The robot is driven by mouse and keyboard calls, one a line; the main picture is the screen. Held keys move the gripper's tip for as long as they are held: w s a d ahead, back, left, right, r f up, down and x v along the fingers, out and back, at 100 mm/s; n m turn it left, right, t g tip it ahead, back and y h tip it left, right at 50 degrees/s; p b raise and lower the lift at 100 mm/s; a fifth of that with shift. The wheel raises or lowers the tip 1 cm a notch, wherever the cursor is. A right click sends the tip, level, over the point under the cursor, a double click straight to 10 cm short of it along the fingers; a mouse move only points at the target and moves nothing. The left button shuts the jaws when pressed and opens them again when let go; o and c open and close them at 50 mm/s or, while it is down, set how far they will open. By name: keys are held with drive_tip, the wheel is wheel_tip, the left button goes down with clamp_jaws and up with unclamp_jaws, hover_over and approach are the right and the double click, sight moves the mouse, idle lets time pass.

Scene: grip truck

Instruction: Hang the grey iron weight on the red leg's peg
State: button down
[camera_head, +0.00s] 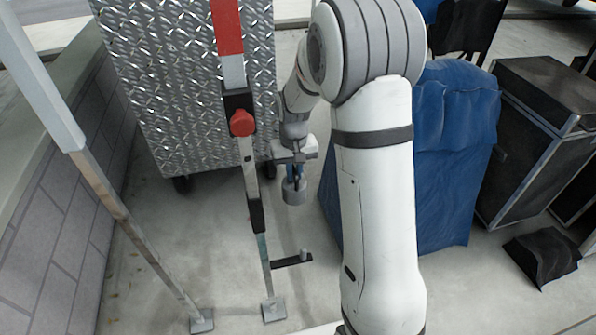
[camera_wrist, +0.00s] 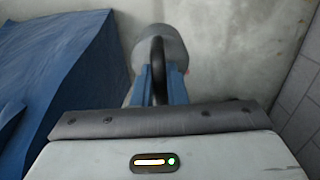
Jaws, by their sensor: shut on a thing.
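The grey iron weight (camera_head: 294,193) hangs from my gripper (camera_head: 295,173), clear of the floor and right of the red leg (camera_head: 228,30). In the wrist view, the weight (camera_wrist: 172,42) has a dark ring handle (camera_wrist: 158,62) between the blue fingers of my gripper (camera_wrist: 158,80), which is shut on it. The red leg is red at the top and grey lower down, with a red knob (camera_head: 242,123). Near its foot a dark peg (camera_head: 292,260) juts to the right with a short upturned end. The weight is apart from the peg and appears higher.
A pale leg (camera_head: 105,185) stands at left, near a block wall (camera_head: 60,190). A diamond-plate metal case (camera_head: 170,90) stands behind the red leg. A blue-covered object (camera_head: 450,150) and black cases (camera_head: 530,130) are at right. Floor around the peg is clear.

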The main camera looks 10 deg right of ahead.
drive_tip(key=shift+d+r, duration=0.1)
drive_tip(key=shift+r, duration=0.05)
drive_tip(key=s+f, duration=0.7)
drive_tip(key=s, duration=0.2)
drive_tip(key=shift+s+p, duration=0.4)
drive_tip(key=shift+f+b, duration=4.4)
drive_tip(key=shift+f, duration=1.15)
drive_tip(key=shift+f, duration=0.3)
drive_tip(key=c, duration=1.4)
unclamp_jaws()
drive_tip(key=shift+o, duration=0.2)
drive_tip(key=shift+s+f, duration=0.1)
